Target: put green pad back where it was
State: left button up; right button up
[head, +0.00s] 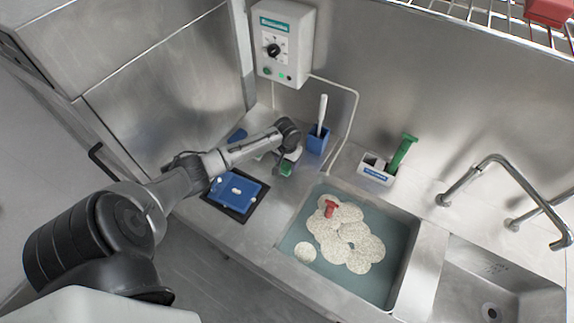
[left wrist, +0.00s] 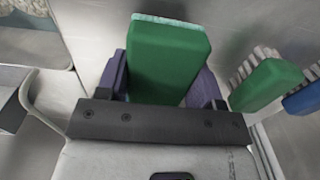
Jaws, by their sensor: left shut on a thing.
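My left gripper (head: 284,160) is over the counter just left of the sink, in front of the blue holder. It is shut on a green pad. In the left wrist view the green pad (left wrist: 168,58) stands up between the two purplish fingers (left wrist: 163,80), with a pale edge along its top. In the head view only a small part of the green pad (head: 286,170) shows below the gripper. A second green block with pale bristles (left wrist: 264,85) and a blue one (left wrist: 303,97) are at the right of the wrist view, apart from the held pad. My right gripper is not in view.
A blue holder (head: 318,145) with a white handle stands beside the gripper. A white caddy (head: 375,178) with a green-handled brush is further right. A blue tray (head: 238,207) lies left. The sink (head: 283,238) holds foamy water and a red object (head: 331,206).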

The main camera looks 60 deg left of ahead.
pick_arm(q)
jog(key=shift+f, duration=1.1)
jog(key=o, duration=0.8)
jog(key=shift+f, duration=0.15)
jog(key=shift+o, duration=0.2)
